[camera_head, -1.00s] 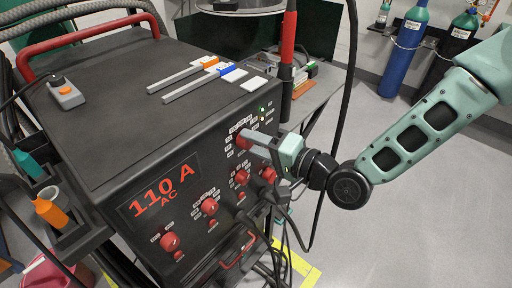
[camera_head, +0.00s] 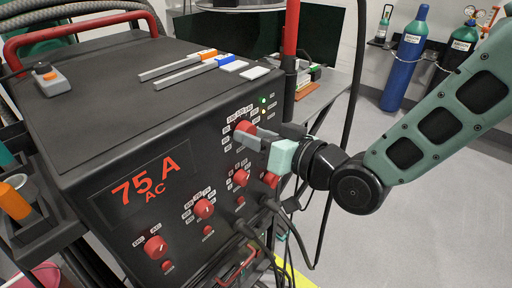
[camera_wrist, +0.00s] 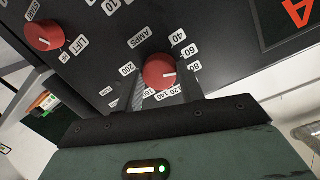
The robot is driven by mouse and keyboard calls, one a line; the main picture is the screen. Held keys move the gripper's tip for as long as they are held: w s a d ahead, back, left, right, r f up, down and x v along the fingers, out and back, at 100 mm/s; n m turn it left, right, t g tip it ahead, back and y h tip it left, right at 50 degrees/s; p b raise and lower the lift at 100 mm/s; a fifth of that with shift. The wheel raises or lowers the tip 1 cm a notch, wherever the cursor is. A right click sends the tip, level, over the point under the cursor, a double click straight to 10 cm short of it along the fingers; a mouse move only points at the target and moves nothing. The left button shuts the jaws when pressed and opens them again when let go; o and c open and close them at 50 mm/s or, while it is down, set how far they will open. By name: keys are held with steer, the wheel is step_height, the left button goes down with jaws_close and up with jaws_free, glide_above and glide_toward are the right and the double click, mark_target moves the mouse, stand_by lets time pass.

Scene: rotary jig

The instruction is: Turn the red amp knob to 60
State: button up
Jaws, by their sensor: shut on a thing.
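The red amp knob (camera_head: 246,130) is at the upper right of the welder's front panel (camera_head: 180,185). In the wrist view the amp knob (camera_wrist: 159,71) sits between my two fingers, under the AMPS label, with numbers around it. Its white pointer line points right, near the 80 mark (camera_wrist: 194,66); the 60 mark (camera_wrist: 189,50) is just above that. My gripper (camera_head: 256,136) is shut on the knob, a finger on each side, partly hiding it; it also shows in the wrist view (camera_wrist: 164,92). The panel display (camera_head: 145,181) reads 75 A AC.
Other red knobs (camera_head: 204,208) sit lower on the panel, and cables hang below them. Grey bars (camera_head: 185,73) and a small grey remote (camera_head: 51,80) lie on the welder's top. A red upright post (camera_head: 291,28) stands near my gripper. Open floor lies to the right.

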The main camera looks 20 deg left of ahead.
steer(key=shift+f+n+b, duration=0.2)
steer(key=shift+n+b, duration=1.5)
steer(key=shift+b, duration=0.25)
steer(key=o, duration=1)
steer(key=shift+r, duration=0.1)
